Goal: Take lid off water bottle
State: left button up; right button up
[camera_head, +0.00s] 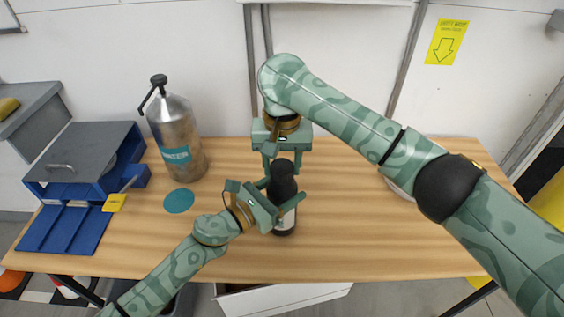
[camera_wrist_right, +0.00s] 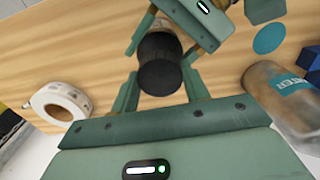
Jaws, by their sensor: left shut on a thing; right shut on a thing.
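The dark water bottle (camera_head: 285,216) with a pale label stands upright on the table, in the middle. Its black lid (camera_head: 283,170) is on top; it also shows in the right wrist view (camera_wrist_right: 160,68). My left gripper (camera_head: 280,194) comes in from the front left and is shut on the bottle's body. My right gripper (camera_head: 284,166) reaches in from behind and is shut on the lid, with a finger on either side. The seam between lid and bottle is partly hidden by the grippers, so I cannot tell whether the lid is loose.
A metal pump dispenser (camera_head: 177,138) stands at the left behind a teal disc (camera_head: 179,201). A blue box with a grey top (camera_head: 84,158) is at the far left. A white tape roll (camera_wrist_right: 61,103) lies on the other side. The table's front is clear.

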jog(key=n, duration=0.5)
jog(key=shift+n, duration=0.3)
jog(key=n, duration=1.2)
jog(key=shift+w, duration=0.1)
jog(key=n, duration=0.6)
jog(key=shift+n, duration=0.4)
jog(key=n, duration=0.8)
jog(key=shift+r+n, duration=0.1)
jog(key=shift+n, duration=0.2)
jog(key=n, duration=0.3)
